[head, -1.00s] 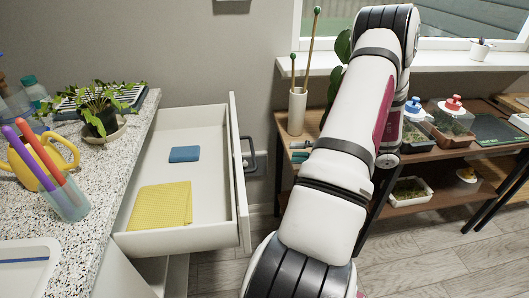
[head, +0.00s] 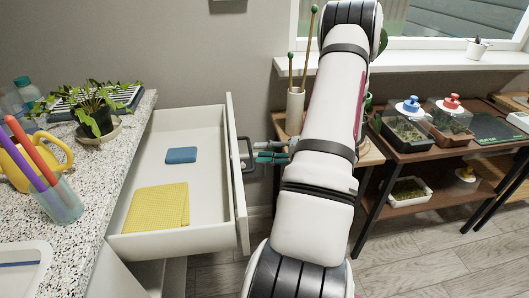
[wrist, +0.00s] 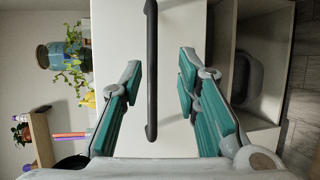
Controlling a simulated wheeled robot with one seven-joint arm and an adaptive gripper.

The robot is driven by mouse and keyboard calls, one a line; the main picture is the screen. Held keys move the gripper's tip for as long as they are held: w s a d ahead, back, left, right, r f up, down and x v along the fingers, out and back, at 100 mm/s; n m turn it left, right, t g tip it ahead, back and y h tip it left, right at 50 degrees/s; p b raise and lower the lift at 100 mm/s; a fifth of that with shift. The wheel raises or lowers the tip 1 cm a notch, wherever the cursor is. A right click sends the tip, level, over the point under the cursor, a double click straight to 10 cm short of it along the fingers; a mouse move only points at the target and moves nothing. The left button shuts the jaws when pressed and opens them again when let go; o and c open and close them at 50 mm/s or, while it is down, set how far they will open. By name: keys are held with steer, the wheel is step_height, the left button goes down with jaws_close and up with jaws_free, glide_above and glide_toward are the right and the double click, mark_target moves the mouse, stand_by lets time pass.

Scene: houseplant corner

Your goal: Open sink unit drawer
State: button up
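The sink unit drawer (head: 214,238) stands pulled out beside the speckled counter, with its inside in full view. Its dark bar handle (head: 247,155) is on the front panel, facing my gripper. My gripper (head: 262,155) has teal finger pads and is at the handle's right side, very close to it; contact cannot be told. In the wrist view my gripper (wrist: 160,104) is open, with the handle (wrist: 151,70) seen between its spread fingers and touching neither pad. The drawer's white front panel (wrist: 172,22) fills the middle of that view.
A blue sponge (head: 181,155) and a yellow cloth (head: 156,207) lie in the drawer. The counter (head: 104,165) holds a potted plant (head: 98,112), a yellow watering can (head: 40,155) and a cup of pens (head: 62,203). A wooden shelf unit (head: 400,150) with terrariums stands at right.

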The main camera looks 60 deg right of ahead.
jaws_close()
steer(key=shift+o, duration=0.6)
jaws_free()
steer(key=shift+s, duration=0.1)
steer(key=v, duration=1.2)
